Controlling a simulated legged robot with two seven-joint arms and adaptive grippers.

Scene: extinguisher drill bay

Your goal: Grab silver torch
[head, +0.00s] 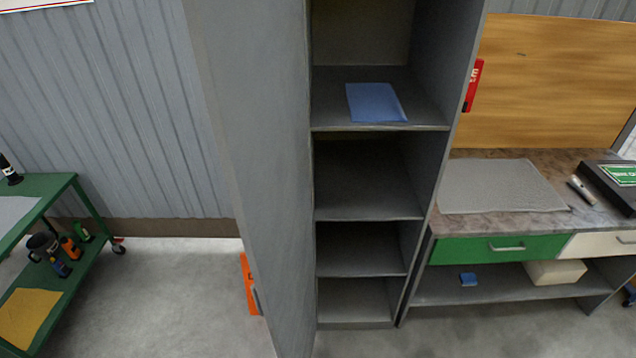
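A slim silver-white object with a dark end (581,190), which looks like the silver torch, lies at a slant on the brown workbench top (470,223) at the right. It is between a grey mat (500,186) and a black case with a green label (612,192). It is small in the picture, so its details are unclear. Neither of my grippers is in view.
A tall grey cabinet (430,90) with open shelves fills the middle; a blue sheet (376,102) lies on one shelf. Its large grey side or door panel (255,150) is at left. A green cart (55,185) stands far left. Open floor (180,290) lies between.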

